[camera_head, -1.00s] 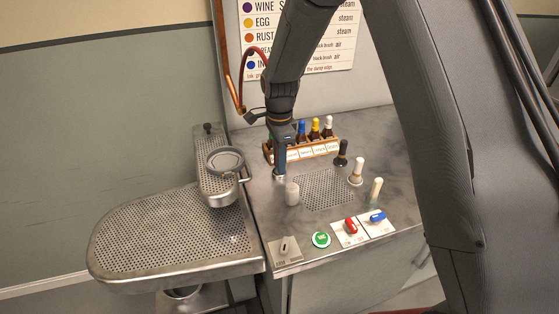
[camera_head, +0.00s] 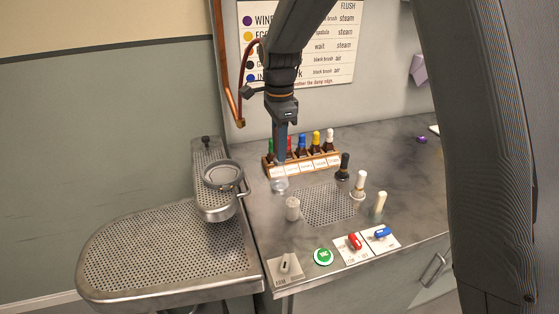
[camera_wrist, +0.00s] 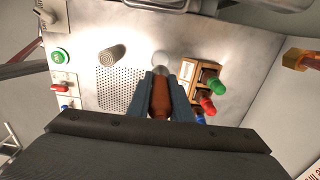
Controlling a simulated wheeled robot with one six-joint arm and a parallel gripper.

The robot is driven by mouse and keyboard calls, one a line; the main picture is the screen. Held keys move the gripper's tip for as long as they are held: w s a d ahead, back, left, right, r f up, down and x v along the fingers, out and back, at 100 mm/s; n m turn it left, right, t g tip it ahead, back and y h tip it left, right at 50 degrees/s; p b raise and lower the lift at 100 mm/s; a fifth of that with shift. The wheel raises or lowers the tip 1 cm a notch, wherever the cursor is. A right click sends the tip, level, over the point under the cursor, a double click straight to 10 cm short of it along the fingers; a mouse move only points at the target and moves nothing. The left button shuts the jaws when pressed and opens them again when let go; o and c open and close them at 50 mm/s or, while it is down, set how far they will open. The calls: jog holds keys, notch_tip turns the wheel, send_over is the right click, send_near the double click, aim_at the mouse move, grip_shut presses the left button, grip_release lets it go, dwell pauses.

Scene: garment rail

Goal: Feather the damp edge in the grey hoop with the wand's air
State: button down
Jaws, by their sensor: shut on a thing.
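The grey hoop (camera_head: 223,175) lies on the small perforated arm above the larger perforated board. Damp in its cloth is too small to make out. My gripper (camera_head: 281,162) points down over the counter, to the right of the hoop and apart from it. In the wrist view my gripper (camera_wrist: 162,82) is shut on a brown, rounded thing (camera_wrist: 160,102) with a pale grey end. The pale end (camera_head: 279,185) shows below the fingers in the head view. I cannot tell for certain whether this is the wand.
A rack (camera_head: 272,171) of several colour-capped bottles stands behind my gripper. A grey cylinder (camera_head: 292,208), dark-handled tool (camera_head: 344,165) and pale-handled tools (camera_head: 360,186) stand around a perforated patch (camera_head: 325,204). Switches and a green button (camera_head: 323,256) line the front. A copper pipe (camera_head: 228,85) rises behind.

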jog(key=shift+r, duration=0.25)
jog(key=shift+a+r, duration=0.15)
jog(key=s+a+r+t+y+p, duration=0.3)
jog(key=s+a+r+p, duration=0.4)
jog(key=r, duration=0.4)
notch_tip(320, 180, down, 6)
jog(key=a+b, duration=0.1)
jog(key=b, duration=0.6)
jog(key=shift+a, duration=0.15)
jog(key=shift+a+p, duration=0.1)
jog(key=shift+p, duration=0.2)
jog(key=shift+w+a+p, duration=0.2)
jog(key=shift+w+a, duration=0.15)
jog(key=shift+w, duration=0.2)
jog(key=shift+w+a+p, duration=0.2)
jog(key=shift+w+a, duration=0.1)
jog(key=shift+w, duration=0.2)
